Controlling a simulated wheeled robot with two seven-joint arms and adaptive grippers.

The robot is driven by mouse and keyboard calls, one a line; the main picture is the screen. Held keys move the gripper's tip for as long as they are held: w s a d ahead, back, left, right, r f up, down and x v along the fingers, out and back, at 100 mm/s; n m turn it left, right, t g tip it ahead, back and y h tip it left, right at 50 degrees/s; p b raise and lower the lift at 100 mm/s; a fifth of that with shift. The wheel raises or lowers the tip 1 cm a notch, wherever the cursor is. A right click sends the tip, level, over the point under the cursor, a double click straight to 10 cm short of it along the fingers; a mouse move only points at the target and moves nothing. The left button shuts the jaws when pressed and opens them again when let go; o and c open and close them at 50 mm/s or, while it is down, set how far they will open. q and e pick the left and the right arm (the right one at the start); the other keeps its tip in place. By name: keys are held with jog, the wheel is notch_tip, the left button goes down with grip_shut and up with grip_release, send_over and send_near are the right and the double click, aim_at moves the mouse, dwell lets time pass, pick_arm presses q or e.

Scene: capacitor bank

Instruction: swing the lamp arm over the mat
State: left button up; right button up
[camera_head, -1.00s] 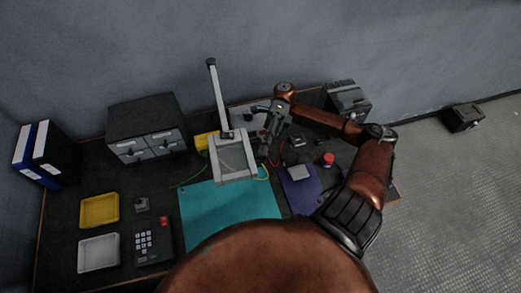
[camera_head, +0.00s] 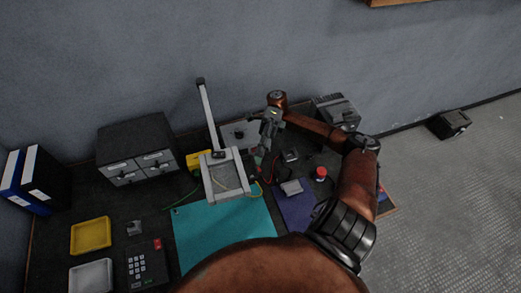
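The lamp has a thin grey arm (camera_head: 208,115) with a dark tip, leaning at the back of the bench. Its grey rectangular frame head (camera_head: 241,170) is low in the picture, overlapping the back edge of the teal mat (camera_head: 225,235). My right gripper (camera_head: 258,152) points down just right of the lamp head, small and dark against the bench. I cannot tell whether its fingers are apart or whether it touches the head. My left gripper is not in view. My own copper-coloured body part hides the front of the mat.
A dark drawer cabinet (camera_head: 138,148), binders (camera_head: 38,178), yellow tray (camera_head: 90,236), white tray (camera_head: 91,276) and keypad (camera_head: 146,264) are at left. A purple mat (camera_head: 294,212), red button (camera_head: 320,173) and grey box (camera_head: 336,110) are right, close to my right arm.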

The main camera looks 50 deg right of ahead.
jog(key=shift+v, duration=1.1)
jog(key=shift+a, duration=0.1)
